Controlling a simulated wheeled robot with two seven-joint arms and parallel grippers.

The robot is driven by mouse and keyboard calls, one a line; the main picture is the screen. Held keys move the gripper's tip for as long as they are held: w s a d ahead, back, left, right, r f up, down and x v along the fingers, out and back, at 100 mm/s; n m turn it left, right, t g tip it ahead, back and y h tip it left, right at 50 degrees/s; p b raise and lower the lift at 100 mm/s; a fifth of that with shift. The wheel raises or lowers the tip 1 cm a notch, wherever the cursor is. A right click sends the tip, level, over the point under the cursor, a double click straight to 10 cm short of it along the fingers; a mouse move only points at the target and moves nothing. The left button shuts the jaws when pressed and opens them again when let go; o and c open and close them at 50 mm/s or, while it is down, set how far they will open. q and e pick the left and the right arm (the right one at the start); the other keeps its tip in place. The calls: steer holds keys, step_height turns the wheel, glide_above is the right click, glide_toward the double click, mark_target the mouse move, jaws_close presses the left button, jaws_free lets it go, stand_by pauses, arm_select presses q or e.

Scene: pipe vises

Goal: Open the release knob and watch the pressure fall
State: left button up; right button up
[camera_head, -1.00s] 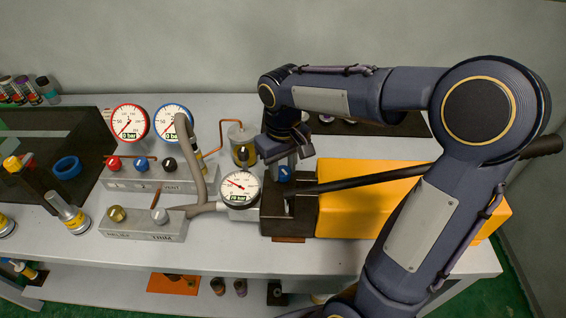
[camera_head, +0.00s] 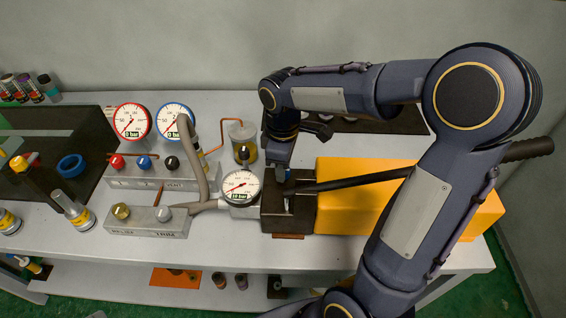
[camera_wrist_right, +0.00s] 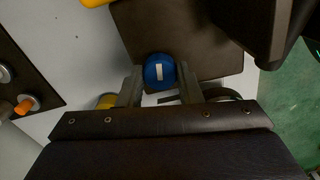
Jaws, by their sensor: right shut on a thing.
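The blue release knob (camera_wrist_right: 160,72) with a white bar mark sits on the dark pump block (camera_head: 274,214). My right gripper (camera_wrist_right: 159,82) is shut on the knob, one finger on each side. In the head view the right gripper (camera_head: 284,168) comes down onto the block from above and mostly hides the knob. The pump's pressure gauge (camera_head: 240,187), left of the block, has its needle pointing to the lower left, at a low value. Its small digits are hard to read. My left gripper is not in view.
The long black pump lever (camera_head: 350,182) runs right over the yellow tank (camera_head: 335,215). Left stand a manifold (camera_head: 193,180) with red, blue and black knobs, two dials (camera_head: 131,121) reading 0 bar, and a grey trim block (camera_head: 146,222). A grey hose (camera_head: 192,150) arches beside the gauge.

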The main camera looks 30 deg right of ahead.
steer(key=shift+r+n, duration=0.1)
steer(key=shift+n, duration=0.2)
steer(key=o, duration=1)
step_height(320, 180, up, 8)
steer(key=shift+f, duration=0.1)
steer(key=shift+f, duration=0.1)
stand_by(0.5)
